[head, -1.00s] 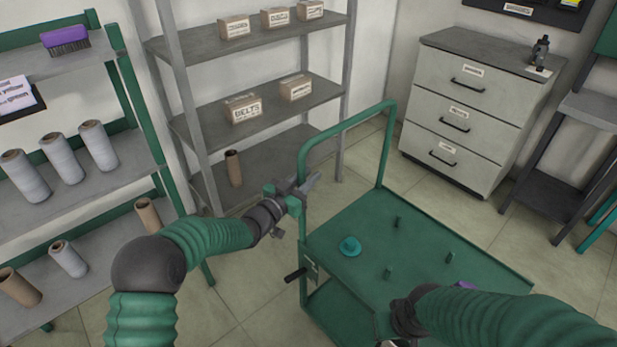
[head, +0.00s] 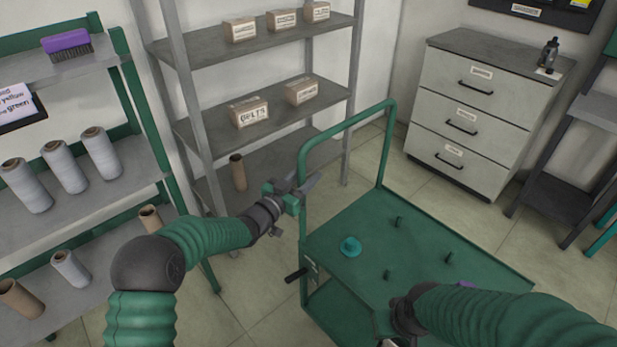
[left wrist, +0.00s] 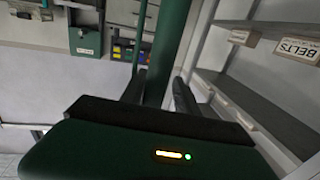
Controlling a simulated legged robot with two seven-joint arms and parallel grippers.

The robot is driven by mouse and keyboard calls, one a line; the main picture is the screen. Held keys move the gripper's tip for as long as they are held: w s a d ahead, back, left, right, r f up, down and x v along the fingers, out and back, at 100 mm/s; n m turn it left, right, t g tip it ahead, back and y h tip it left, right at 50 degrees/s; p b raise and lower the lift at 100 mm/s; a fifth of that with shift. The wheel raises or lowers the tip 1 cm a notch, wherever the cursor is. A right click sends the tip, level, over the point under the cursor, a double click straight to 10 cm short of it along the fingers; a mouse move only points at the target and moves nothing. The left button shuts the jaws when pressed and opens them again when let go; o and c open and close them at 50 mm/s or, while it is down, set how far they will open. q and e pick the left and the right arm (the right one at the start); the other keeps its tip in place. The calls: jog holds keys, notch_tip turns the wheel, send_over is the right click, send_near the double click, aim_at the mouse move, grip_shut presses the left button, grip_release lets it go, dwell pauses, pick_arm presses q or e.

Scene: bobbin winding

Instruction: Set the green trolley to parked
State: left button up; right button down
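The green trolley (head: 430,235) stands on the tiled floor in the middle and right of the head view, its handle hoop rising at its far-left end. My left gripper (head: 304,183) is at the hoop's left post, with a finger on each side. In the left wrist view the green post (left wrist: 168,50) runs between the two fingers (left wrist: 158,92), which appear closed on it. My right arm reaches over the trolley's near edge; its gripper fingers are hidden.
A grey shelf (head: 225,125) stands behind, a spool rack (head: 90,190) left, a drawer cabinet (head: 465,115) back right. Floor shows between them.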

pick_arm(q)
jog(key=shift+o, duration=0.2)
jog(key=shift+s, duration=0.15)
jog(key=shift+s+a, duration=0.2)
jog(key=shift+s, duration=0.05)
jog(key=p+v, duration=0.2)
jog(key=v, duration=1.4)
jog(key=shift+a, duration=0.2)
jog(key=shift+w+f, duration=0.1)
